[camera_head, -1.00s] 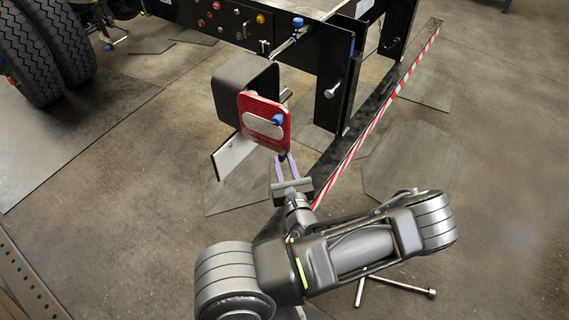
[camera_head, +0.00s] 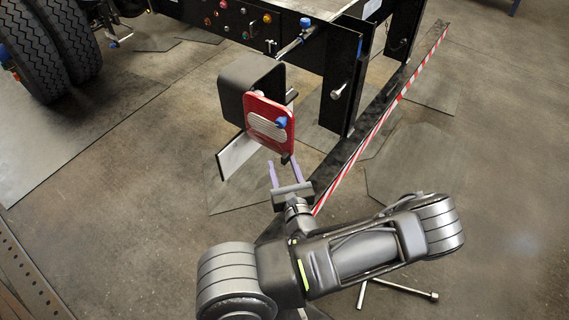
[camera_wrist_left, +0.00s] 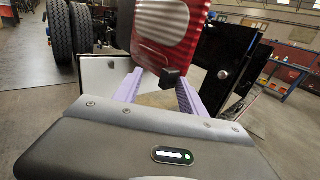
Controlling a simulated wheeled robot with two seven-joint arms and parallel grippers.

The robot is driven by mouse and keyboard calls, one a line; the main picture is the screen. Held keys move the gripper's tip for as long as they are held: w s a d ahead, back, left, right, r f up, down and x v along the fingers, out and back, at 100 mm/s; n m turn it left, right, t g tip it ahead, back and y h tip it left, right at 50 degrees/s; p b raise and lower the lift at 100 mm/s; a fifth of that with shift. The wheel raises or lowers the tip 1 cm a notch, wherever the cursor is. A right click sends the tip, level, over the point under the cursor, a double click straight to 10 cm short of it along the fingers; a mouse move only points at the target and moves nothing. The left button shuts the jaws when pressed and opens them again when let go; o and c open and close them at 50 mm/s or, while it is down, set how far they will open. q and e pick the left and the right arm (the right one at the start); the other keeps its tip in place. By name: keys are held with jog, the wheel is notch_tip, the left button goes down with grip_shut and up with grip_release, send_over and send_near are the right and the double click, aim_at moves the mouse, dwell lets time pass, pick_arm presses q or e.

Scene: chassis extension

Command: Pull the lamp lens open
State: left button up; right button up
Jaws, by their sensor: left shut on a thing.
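The lamp lens (camera_head: 270,123) is a red panel with a pale ribbed patch and a blue knob. It stands tilted at the front of a black lamp housing (camera_head: 250,83), and a gap shows between them. The lens fills the upper middle of the left wrist view (camera_wrist_left: 172,38). A small black tab (camera_wrist_left: 170,77) sticks out at its lower edge. My left gripper (camera_head: 285,164) is just below the lens, its two lilac fingers on either side of the tab. Their exact contact with the tab is hard to see. My right gripper is out of view.
A white plate (camera_head: 238,155) stands below the housing. The black chassis frame (camera_head: 345,85) is behind to the right, with a striped red-and-white bar (camera_head: 385,112) beside it. Large tyres (camera_head: 55,45) are at the upper left. Floor at the right is open.

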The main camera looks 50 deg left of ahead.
pick_arm(q)
jog(key=v, duration=0.6)
jog(key=shift+w+d+b, duration=0.15)
jog(key=shift+d+b, duration=0.15)
jog(key=shift+b, duration=0.15)
